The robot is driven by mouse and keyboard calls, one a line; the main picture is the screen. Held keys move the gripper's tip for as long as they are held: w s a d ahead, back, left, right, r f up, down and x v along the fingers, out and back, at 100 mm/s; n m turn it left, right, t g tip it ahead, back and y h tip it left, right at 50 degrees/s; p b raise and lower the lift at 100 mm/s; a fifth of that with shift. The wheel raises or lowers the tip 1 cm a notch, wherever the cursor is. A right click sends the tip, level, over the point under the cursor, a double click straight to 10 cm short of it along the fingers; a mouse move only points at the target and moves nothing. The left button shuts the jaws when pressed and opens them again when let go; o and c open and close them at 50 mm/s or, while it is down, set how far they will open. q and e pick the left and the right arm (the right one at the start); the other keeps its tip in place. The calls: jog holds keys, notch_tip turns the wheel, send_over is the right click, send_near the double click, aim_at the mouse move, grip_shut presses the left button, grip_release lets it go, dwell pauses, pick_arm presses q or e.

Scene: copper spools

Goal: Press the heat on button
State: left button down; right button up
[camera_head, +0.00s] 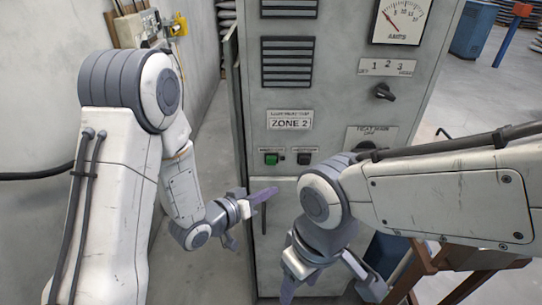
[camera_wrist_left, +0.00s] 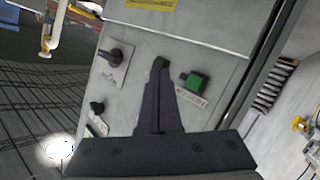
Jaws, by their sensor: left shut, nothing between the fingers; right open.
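A green button (camera_head: 271,158) sits on the grey cabinet front (camera_head: 330,105), under a plate reading ZONE 2 (camera_head: 290,120). A dark button (camera_head: 304,158) sits to its right. Their small labels are unreadable. My left gripper (camera_head: 274,194) is shut and empty, its fingertips below the green button in the head view. In the left wrist view the green button (camera_wrist_left: 195,82) shows just right of the shut fingers (camera_wrist_left: 160,95); contact with the panel cannot be told. My right gripper (camera_head: 331,292) is open and empty, low in front of the cabinet.
A rotary knob (camera_head: 384,92) and an amps gauge (camera_head: 403,20) are higher on the cabinet. My right arm partly covers another switch plate (camera_head: 370,137). A wall stands close at left. A brown stand (camera_head: 455,278) is at lower right.

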pick_arm(q)
jog(key=p, duration=0.2)
send_near(276, 163)
jog(key=w+d+f, duration=0.1)
jog(key=d+f, duration=0.1)
jog(key=d, duration=0.2)
jog(key=shift+w+d+r, duration=0.1)
jog(key=shift+w, duration=0.8)
jog(key=shift+w, duration=0.1)
dwell(1.3)
jog(key=shift+w, duration=0.3)
jog(key=shift+w, duration=0.45)
dwell(0.7)
jog(key=shift+s+b, duration=0.4)
jog(key=shift+s, duration=0.5)
